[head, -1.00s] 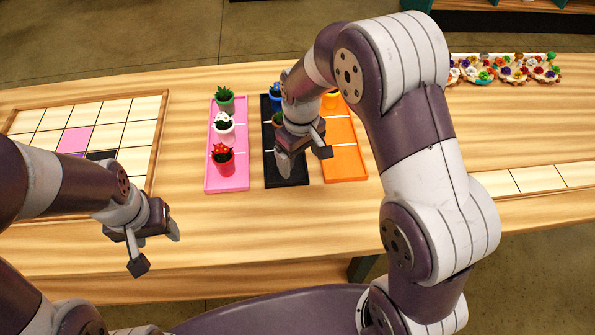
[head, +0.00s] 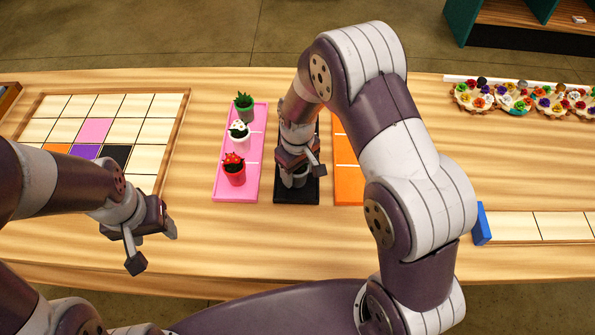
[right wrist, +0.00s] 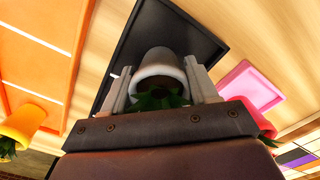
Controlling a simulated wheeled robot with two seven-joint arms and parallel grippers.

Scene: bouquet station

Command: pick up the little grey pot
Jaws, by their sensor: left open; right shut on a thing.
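The little grey pot (right wrist: 160,62), with a green plant in it, is between the two fingers of my right gripper (right wrist: 160,85) in the right wrist view, over the black tray (right wrist: 190,30). In the head view my right gripper (head: 303,174) is shut on the pot near the front of the black tray (head: 311,190), and the pot is mostly hidden. I cannot tell whether it touches the tray. My left gripper (head: 153,246) is open and empty above the table's front left.
A pink tray (head: 222,175) holds green, white and red pots to the left. An orange tray (head: 346,150) is to the right; an orange pot (right wrist: 22,122) shows in the wrist view. A grid board (head: 60,104), flower clusters (head: 515,98) and a blue block (head: 481,224) are further out.

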